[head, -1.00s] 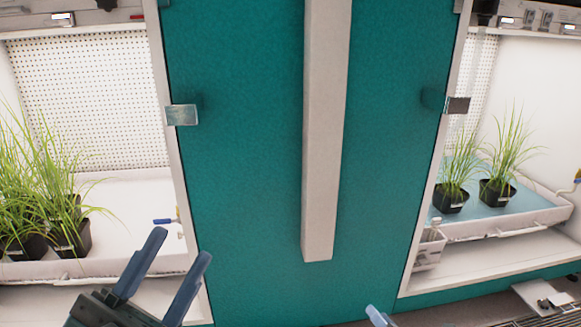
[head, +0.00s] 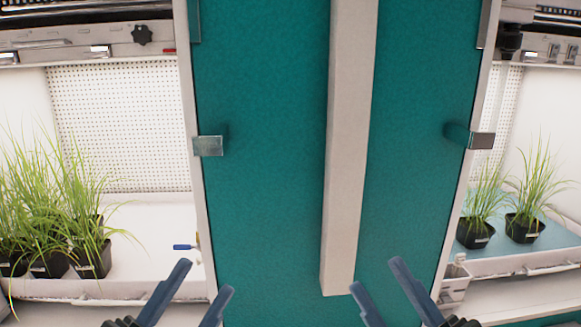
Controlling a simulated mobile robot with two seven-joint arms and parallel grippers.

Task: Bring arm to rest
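My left gripper (head: 198,290) is at the bottom of the head view, left of centre. Its two dark blue fingers are spread apart with nothing between them. My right gripper (head: 378,275) is at the bottom, right of centre, with its two fingers also apart and empty. Both point up in the picture, in front of the teal panel (head: 270,150) between the two growth chambers. Neither is seen touching anything. The arms behind the grippers are mostly out of the picture.
The left chamber holds several grassy plants in black pots (head: 92,258) and a blue-handled valve (head: 184,247). The right chamber has two potted plants (head: 524,226) on a blue-lined tray. A pale vertical post (head: 350,150) and metal latches (head: 208,146) stand out from the teal panel.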

